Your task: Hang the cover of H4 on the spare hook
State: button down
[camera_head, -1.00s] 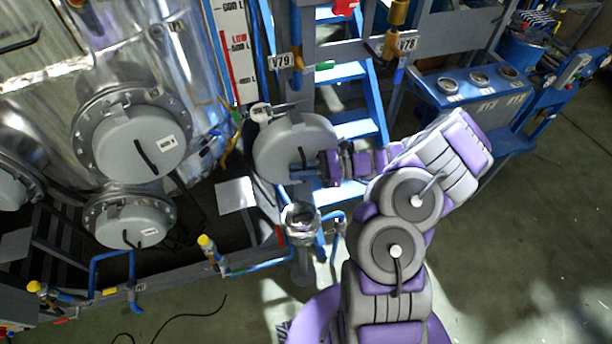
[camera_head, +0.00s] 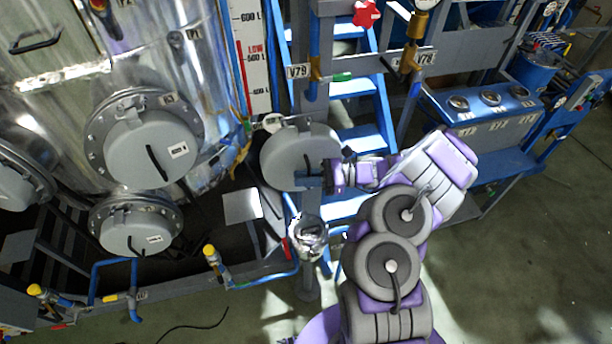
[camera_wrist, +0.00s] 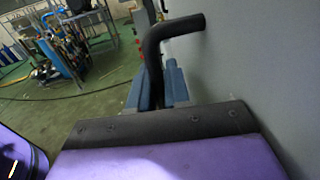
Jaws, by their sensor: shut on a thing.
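A round grey cover (camera_head: 288,158) is held out in front of the blue stairs in the head view. My gripper (camera_head: 316,178) is at its right side, shut on the cover's handle. In the wrist view the black bent handle (camera_wrist: 153,62) passes between my gripper's blue fingers (camera_wrist: 160,90), and the cover's flat grey face (camera_wrist: 255,70) fills the right side. I cannot make out a label on the held cover. The spare hook cannot be told apart in these views.
A tank carries closed grey hatches, the upper one (camera_head: 145,150) and the lower one (camera_head: 138,228), left of the cover. Blue stairs (camera_head: 352,88) stand behind it. A metal post (camera_head: 308,240) stands below it. A blue gauge panel (camera_head: 485,100) is at right. Floor at lower right is clear.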

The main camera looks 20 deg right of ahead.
jog(key=shift+d+f, duration=0.1)
jog(key=shift+d, duration=0.35)
jog(key=c, duration=1.5)
grip_release()
jog(key=shift+d, duration=0.1)
jog(key=shift+c, duration=0.2)
jog(key=o, duration=0.5)
jog(key=shift+a, duration=0.4)
jog(key=shift+o, duration=0.2)
jog(key=s+d+p, duration=0.1)
jog(key=s+d, duration=0.2)
jog(key=d, duration=1.4)
jog(key=shift+s, duration=0.15)
jog(key=shift+d+f, duration=0.1)
